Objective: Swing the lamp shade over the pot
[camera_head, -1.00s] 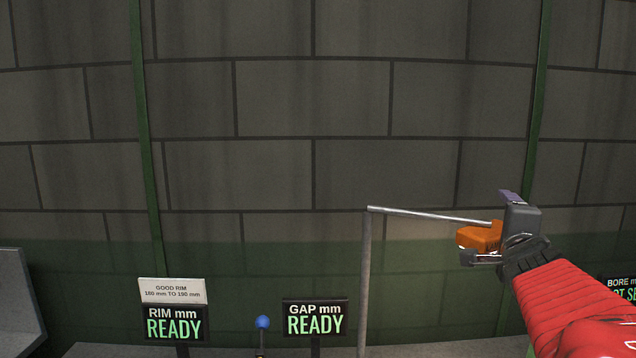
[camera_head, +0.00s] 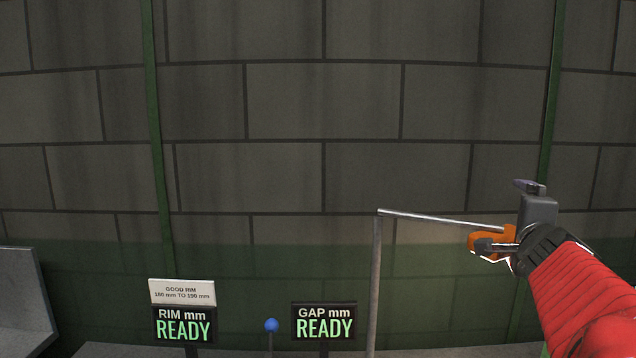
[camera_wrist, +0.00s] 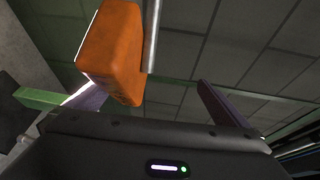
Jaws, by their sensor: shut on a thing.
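A thin metal post (camera_head: 375,285) stands right of centre, with a slim rod (camera_head: 440,220) reaching right from its top. An orange block-like piece (camera_head: 478,238), which I take to be the lamp shade, is at the rod's far end. My gripper (camera_head: 492,244) is shut on it, coming in from the right. In the wrist view the orange piece (camera_wrist: 112,50) shows beside the left finger, with the rod (camera_wrist: 151,38) passing close by. The contact itself is partly hidden. I see no pot in either view.
A RIM sign (camera_head: 184,326) and a GAP sign (camera_head: 324,321) both read READY. A blue-knobbed stick (camera_head: 271,326) stands between them. A white label (camera_head: 182,292) sits above the RIM sign. A grey block wall (camera_head: 320,110) fills the back. The space left of the post is open.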

